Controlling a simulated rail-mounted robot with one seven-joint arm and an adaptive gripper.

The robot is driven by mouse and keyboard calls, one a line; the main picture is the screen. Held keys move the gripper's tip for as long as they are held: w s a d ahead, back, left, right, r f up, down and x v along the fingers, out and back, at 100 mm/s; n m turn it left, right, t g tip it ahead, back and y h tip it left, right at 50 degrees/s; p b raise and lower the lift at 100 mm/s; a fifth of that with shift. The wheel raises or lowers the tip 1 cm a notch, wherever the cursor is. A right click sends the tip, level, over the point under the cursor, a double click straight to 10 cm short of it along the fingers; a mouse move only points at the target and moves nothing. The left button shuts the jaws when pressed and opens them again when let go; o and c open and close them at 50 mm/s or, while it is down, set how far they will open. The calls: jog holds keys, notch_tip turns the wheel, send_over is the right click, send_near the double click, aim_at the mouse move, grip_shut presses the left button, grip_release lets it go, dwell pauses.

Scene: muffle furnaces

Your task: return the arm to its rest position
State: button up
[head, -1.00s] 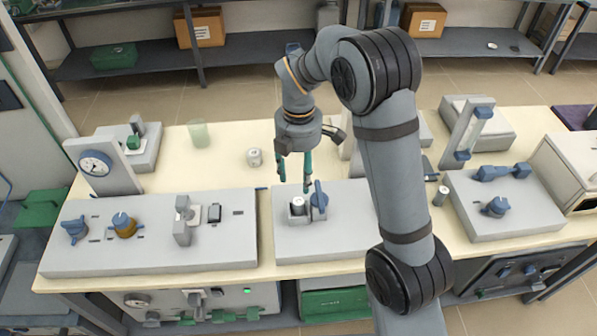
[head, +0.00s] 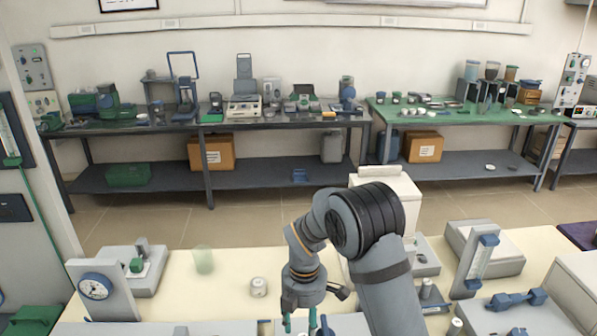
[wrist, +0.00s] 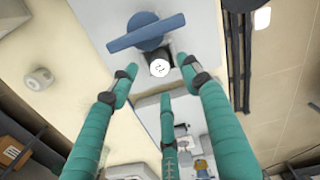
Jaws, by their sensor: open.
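My gripper (head: 298,325) hangs down over the front bench at the bottom edge of the head view. In the wrist view its teal fingers (wrist: 160,80) are spread open and hold nothing. A small white-topped cylinder (wrist: 159,68) on a grey panel shows between the fingertips. A blue bar-handled knob (wrist: 146,32) sits beside it on the same panel. The gap between fingertips and cylinder cannot be judged. My arm is bent, with its elbow up. The panel below the gripper is mostly cut off in the head view.
A dial gauge (head: 95,287), a pale cup (head: 203,260) and a white round piece (head: 258,287) stand left of my gripper. A flowmeter stand (head: 476,262) is to the right. Equipment-laden benches (head: 215,122) line the wall behind a clear floor strip (head: 140,228).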

aim_at(303, 333)
notch_tip(303, 333, down, 6)
jog(key=shift+s+r, duration=0.1)
jog(key=shift+r, duration=0.05)
jog(key=shift+w+r+p, duration=0.2)
jog(key=shift+r+p, duration=0.65)
jog(key=shift+r, duration=0.1)
jog(key=shift+s+r+p, duration=0.15)
jog(key=shift+r+p, duration=0.5)
jog(key=shift+r, duration=0.3)
